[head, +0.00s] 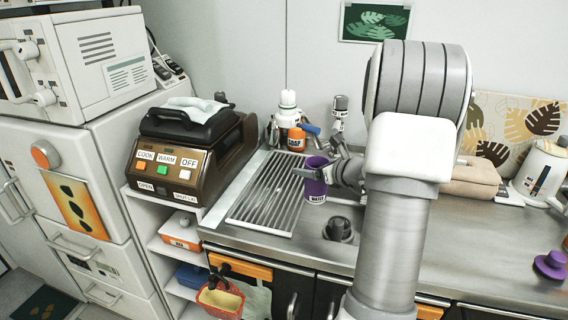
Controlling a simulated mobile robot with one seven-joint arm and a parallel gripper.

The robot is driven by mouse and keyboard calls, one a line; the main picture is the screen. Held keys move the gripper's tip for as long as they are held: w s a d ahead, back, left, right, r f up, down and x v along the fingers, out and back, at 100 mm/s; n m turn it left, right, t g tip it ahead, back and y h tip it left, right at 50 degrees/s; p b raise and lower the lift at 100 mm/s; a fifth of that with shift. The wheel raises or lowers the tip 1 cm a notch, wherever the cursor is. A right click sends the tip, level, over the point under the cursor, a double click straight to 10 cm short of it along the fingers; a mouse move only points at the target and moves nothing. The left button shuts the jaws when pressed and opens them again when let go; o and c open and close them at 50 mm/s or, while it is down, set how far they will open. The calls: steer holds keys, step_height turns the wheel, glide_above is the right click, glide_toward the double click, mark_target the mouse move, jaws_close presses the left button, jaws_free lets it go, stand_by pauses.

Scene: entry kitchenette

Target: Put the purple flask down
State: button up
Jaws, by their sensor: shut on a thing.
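The purple flask (315,188) is a small cup-shaped thing with a white label that seems to read "WATER". It is upright in the head view, at the right edge of the ribbed drain rack (262,207). My gripper (322,175) is shut on it from the right, near its upper part. I cannot tell whether the flask's base touches the counter or hangs a little above it. My arm stands in front of the counter and hides part of it behind and to the right of the flask.
A white bottle (288,110) and an orange-labelled jar (296,139) stand behind the rack. A brown cooker (188,150) is at left. A dark round knob-like piece (339,229) sits just in front of the flask. A purple lid-like piece (550,265) lies far right. The ribbed rack looks clear.

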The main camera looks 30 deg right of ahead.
steer(key=w, duration=0.9)
steer(key=w+a+f, duration=0.1)
steer(key=w, duration=0.4)
steer(key=shift+d+f, duration=0.1)
steer(key=shift+f, duration=0.15)
steer(key=shift+f, duration=0.1)
steer(key=o, duration=1.4)
steer(key=shift+s+b, duration=0.1)
steer(key=shift+b, duration=0.2)
steer(key=p+v, duration=0.1)
steer(key=v, duration=1.1)
